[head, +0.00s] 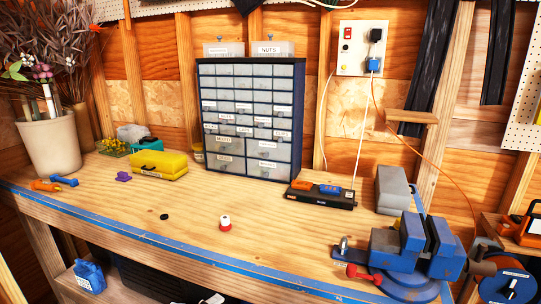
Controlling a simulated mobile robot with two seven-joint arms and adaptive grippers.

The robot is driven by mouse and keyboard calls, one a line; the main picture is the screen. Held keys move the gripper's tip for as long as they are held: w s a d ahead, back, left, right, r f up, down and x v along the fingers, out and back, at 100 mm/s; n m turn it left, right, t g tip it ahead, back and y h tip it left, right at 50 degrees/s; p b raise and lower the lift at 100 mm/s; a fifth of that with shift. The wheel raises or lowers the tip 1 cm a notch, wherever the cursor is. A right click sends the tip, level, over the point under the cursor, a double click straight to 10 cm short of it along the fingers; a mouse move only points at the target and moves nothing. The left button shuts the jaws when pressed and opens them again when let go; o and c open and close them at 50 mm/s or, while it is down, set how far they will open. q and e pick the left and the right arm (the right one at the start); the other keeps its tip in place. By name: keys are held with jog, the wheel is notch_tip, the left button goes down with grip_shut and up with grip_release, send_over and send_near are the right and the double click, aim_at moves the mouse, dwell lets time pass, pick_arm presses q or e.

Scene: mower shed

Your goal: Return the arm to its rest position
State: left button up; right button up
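Neither of my arms shows in the head view, and no gripper is in sight. The wooden workbench (130,205) with a blue front edge fills the middle of the view. A small red and white item (225,223) stands near the bench's front, with a small black disc (164,217) lying to its left. A blue vise (410,250) with a red handle sits at the bench's right end.
A drawer cabinet (250,115) stands at the back, with a black charger (320,195) to its right. A yellow case (160,165), a flower pot (50,145) and a grey block (395,190) also stand on the bench. The bench's front middle is mostly clear.

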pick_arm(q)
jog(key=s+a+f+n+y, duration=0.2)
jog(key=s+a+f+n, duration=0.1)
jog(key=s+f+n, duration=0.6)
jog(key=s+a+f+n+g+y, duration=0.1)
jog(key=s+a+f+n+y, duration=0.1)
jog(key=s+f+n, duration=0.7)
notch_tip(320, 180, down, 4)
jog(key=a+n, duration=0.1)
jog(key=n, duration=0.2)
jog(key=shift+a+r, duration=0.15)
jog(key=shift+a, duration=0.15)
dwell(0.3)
